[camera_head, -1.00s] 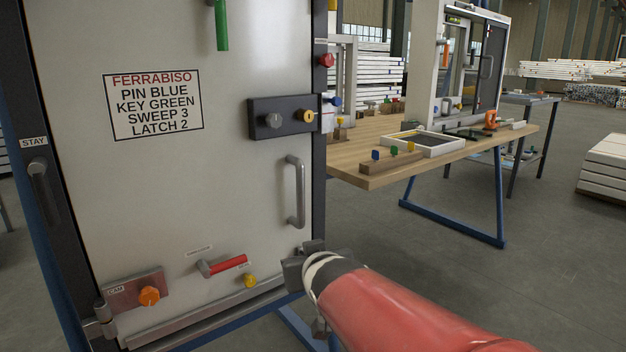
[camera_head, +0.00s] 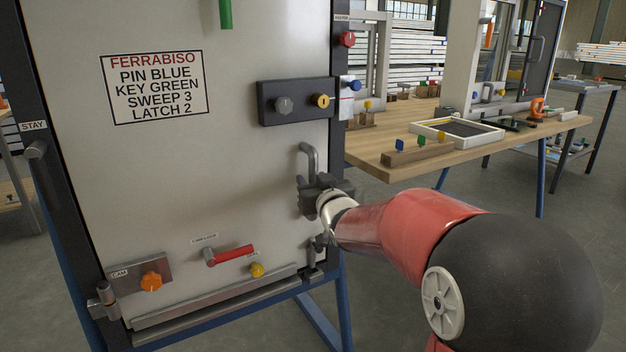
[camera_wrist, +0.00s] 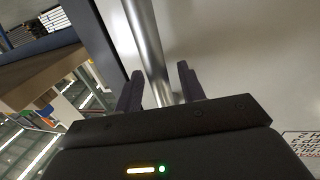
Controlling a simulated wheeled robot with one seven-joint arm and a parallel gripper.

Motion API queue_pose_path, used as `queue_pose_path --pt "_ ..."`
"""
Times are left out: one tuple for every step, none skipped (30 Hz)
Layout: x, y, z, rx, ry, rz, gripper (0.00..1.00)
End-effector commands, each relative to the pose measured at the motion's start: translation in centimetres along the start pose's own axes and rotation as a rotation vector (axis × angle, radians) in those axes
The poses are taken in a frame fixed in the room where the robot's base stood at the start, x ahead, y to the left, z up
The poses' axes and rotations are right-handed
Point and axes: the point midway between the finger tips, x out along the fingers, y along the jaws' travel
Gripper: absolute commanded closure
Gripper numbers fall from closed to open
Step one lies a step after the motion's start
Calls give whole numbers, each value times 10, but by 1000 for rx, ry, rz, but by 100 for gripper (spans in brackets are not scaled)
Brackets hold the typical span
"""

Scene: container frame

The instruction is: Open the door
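The pale door (camera_head: 215,190) carries a sign reading FERRABISO, PIN BLUE, KEY GREEN, SWEEP 3, LATCH 2. It looks shut in its dark frame. A grey bar handle (camera_head: 309,158) stands upright at the door's right edge; its lower part is hidden by my gripper (camera_head: 312,188). In the wrist view, the handle's bar (camera_wrist: 146,35) runs between the two fingers of my gripper (camera_wrist: 159,72). The fingers are apart, with a gap visible beside the bar. A dark lock plate (camera_head: 297,118) with a grey knob and a yellow one sits above the handle.
Low on the door are a red lever (camera_head: 234,255), a yellow knob (camera_head: 257,270) and an orange cam knob (camera_head: 151,281). A green handle (camera_head: 225,12) hangs at the top. A wooden table (camera_head: 400,170) with small parts stands to the right. Grey floor is clear at lower right.

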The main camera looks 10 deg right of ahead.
Motion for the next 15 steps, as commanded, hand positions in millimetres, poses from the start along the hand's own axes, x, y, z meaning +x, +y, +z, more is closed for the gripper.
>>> queue_pose_path --pt "3 0 0 0 -1 0 60" --pt "4 0 0 0 -1 0 60" --pt "5 0 1 0 -2 0 60" --pt "6 0 1 -1 -1 0 60" --pt "6 0 1 -1 -1 0 60" --pt "6 0 1 -1 -1 0 60" --pt "6 0 1 -1 -1 0 60" --pt "6 0 0 -1 -1 0 60" --pt "6 0 0 -1 -1 0 60" --pt "6 0 0 -1 -1 0 60" --pt "6 0 0 -1 -1 0 64" --pt "6 0 0 -1 -1 0 70" --pt "6 0 0 -1 -1 0 74" --pt "5 0 0 -1 -1 0 77" --pt "5 0 0 -1 -1 0 83"
